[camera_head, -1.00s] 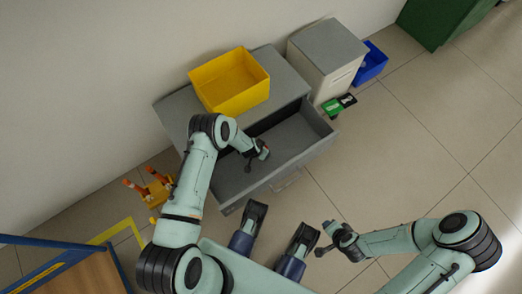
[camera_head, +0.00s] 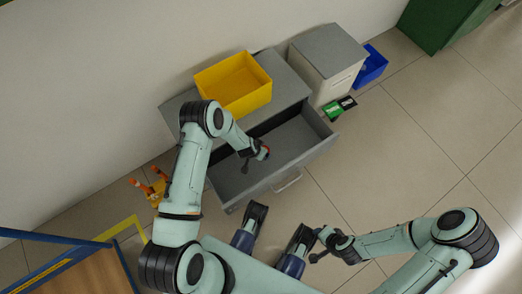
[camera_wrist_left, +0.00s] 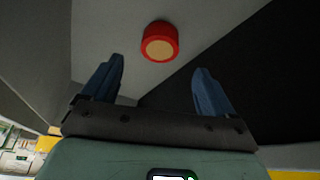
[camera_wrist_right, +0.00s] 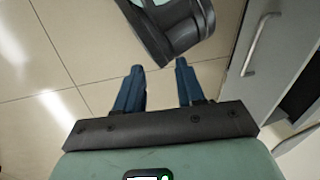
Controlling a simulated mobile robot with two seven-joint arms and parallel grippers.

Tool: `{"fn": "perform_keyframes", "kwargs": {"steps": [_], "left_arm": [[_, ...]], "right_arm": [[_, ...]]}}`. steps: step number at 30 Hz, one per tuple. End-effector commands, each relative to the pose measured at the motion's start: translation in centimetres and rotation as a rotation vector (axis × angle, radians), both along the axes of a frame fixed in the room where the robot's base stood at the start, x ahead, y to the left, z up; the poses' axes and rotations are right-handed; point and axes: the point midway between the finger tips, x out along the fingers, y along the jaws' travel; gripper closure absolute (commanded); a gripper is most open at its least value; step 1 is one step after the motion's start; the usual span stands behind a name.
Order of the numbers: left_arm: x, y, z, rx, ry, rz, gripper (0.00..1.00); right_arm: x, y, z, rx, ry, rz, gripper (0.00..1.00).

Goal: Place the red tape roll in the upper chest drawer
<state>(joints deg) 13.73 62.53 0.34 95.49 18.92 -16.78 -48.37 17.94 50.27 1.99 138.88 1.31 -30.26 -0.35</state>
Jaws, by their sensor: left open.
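The grey chest (camera_head: 180,107) stands against the wall with its upper drawer (camera_head: 305,160) pulled out. My left gripper (camera_head: 258,153) is over the open drawer, fingers apart and empty. In the left wrist view the red tape roll (camera_wrist_left: 159,41), with a tan round face, is just beyond the open left fingertips (camera_wrist_left: 160,75). It appears to lie on the grey drawer floor, apart from both fingers.
A yellow bin (camera_head: 235,95) sits on the chest top. A pale cabinet (camera_head: 330,50), a blue bin (camera_head: 371,65) and green and black boxes (camera_head: 338,107) stand to the right. An orange-and-yellow item (camera_head: 155,188) is left on the floor. Floor at right is clear.

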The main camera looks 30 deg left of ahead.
Motion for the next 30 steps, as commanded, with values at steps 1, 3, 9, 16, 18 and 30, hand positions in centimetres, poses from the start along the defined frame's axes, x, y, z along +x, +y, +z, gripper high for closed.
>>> {"fn": "perform_keyframes", "kwargs": {"steps": [1, 3, 9, 16, 18, 30], "left_arm": [[-0.4, 0.1, 1.2, 0.0, 0.0, 0.0, 0.13], [-0.8, 0.2, 2.2, 0.0, 0.0, -0.001, 0.13], [-1.5, 0.2, 3.6, 0.0, 0.0, 0.0, 0.13], [-1.6, 0.2, 3.7, 0.0, 0.001, 0.0, 0.13], [-1.6, 0.2, 3.7, 0.0, 0.001, 0.0, 0.13], [-2.5, -0.1, 4.3, -0.011, 0.016, 0.009, 0.13]], "right_arm": [[-0.5, 0.3, 0.6, 0.007, 0.013, 0.006, 0.62], [-1.1, 0.5, 1.0, 0.014, 0.028, 0.012, 0.62], [-1.9, 0.9, 1.4, 0.024, 0.05, 0.021, 0.62], [-2.0, 0.9, 1.4, 0.025, 0.054, 0.022, 0.62], [-2.0, 0.9, 1.4, 0.025, 0.053, 0.022, 0.62], [-2.1, 1.0, 2.2, 0.026, 0.054, 0.022, 0.62]]}}
